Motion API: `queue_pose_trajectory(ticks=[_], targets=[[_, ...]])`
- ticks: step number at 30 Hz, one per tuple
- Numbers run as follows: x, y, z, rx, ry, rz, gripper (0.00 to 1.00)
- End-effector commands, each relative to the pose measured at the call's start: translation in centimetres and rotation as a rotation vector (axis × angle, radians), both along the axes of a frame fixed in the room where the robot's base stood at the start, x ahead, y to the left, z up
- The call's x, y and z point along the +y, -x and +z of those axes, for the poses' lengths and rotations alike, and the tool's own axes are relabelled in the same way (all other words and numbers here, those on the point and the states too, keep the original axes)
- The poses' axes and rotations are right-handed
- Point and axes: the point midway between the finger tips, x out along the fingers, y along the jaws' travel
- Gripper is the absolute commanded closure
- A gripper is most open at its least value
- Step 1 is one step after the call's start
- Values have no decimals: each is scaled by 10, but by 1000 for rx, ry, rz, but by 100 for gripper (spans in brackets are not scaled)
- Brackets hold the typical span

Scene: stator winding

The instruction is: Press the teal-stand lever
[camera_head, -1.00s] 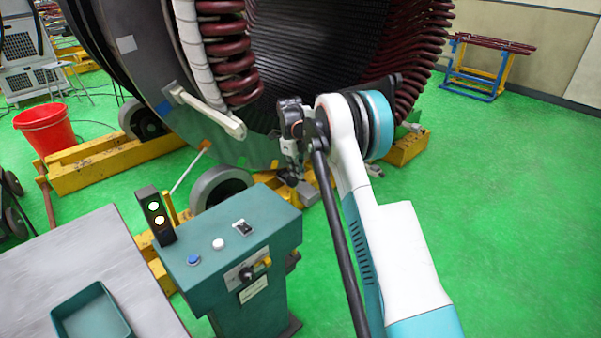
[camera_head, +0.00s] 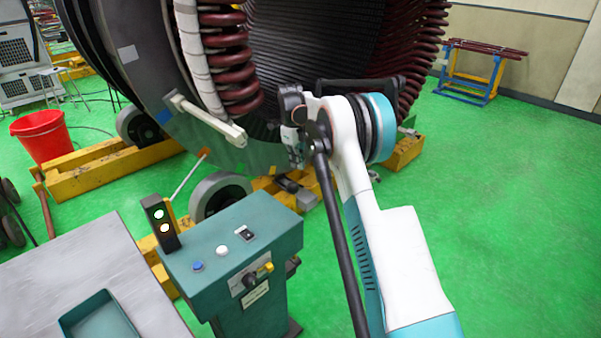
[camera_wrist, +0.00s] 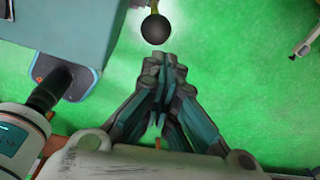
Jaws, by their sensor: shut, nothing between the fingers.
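The teal stand (camera_head: 240,262) is a control box on the floor, left of my arm in the head view. It also shows at the upper left of the wrist view (camera_wrist: 65,25). Its lever ends in a round black knob (camera_wrist: 155,29), at the top of the wrist view; the shaft is mostly cut off by the frame edge. A dark knob (camera_head: 292,265) shows on the stand's right side in the head view. My gripper (camera_wrist: 163,62) is shut and empty, its tips just below the knob in the picture, apparently apart from it. In the head view the fingers are hard to make out.
The large stator (camera_head: 320,60) rises behind on yellow supports (camera_head: 110,165). A grey table (camera_head: 75,260) with a teal tray (camera_head: 65,330) is at the left. A signal light (camera_head: 160,222) stands at the stand's corner.

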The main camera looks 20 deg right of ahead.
Motion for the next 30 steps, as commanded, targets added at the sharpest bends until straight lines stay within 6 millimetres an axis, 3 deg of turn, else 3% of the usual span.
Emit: queue_pose_trajectory(ticks=[7,24,30], targets=[[5,-10,20,1,1,0,100],[6,-10,23,-1,0,5,100],[17,3,55,-22,3,140,100]])
